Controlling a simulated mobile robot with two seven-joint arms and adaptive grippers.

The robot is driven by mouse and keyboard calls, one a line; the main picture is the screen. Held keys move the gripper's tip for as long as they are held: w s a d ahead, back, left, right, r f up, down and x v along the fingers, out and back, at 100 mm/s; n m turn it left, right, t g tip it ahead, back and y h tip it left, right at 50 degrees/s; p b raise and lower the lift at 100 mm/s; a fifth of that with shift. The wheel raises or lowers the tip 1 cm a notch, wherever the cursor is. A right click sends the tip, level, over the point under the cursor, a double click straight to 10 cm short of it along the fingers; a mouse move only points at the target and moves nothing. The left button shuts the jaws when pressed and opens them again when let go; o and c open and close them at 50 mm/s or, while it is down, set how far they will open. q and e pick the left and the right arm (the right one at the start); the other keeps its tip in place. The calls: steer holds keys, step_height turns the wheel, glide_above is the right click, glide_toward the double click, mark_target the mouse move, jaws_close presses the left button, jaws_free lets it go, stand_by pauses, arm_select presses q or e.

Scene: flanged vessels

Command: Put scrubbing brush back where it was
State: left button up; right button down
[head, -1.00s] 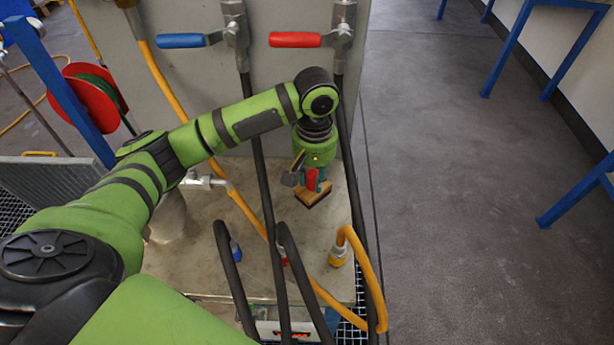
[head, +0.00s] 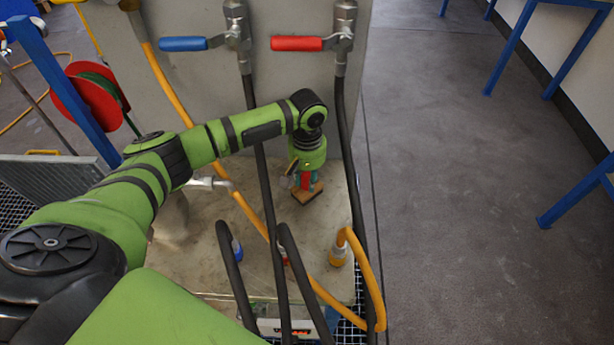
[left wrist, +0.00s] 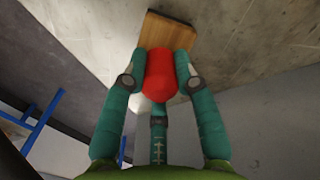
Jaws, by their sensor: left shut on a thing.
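The scrubbing brush has a red grip and a wooden block (head: 309,194). In the left wrist view its red grip (left wrist: 160,76) sits between my teal fingers, and its wooden block (left wrist: 168,35) lies beyond the fingertips. My left gripper (head: 306,180) is shut on the red grip, also seen in the left wrist view (left wrist: 160,70). The block is low over, or on, the metal bench top (head: 285,205) near its right side; I cannot tell whether it touches. My right gripper is not in view.
Black hoses (head: 267,190) and a yellow hose (head: 372,280) run beside and in front of the brush. A blue-handled valve (head: 184,44) and a red-handled valve (head: 298,43) are on the grey panel behind. Open floor (head: 460,180) lies to the right.

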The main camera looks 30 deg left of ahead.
arm_select(q)
steer(key=shift+f, duration=0.1)
steer(key=o, duration=1)
step_height(320, 180, up, 8)
steer(key=shift+f+b, duration=0.1)
steer(key=shift+b, duration=0.45)
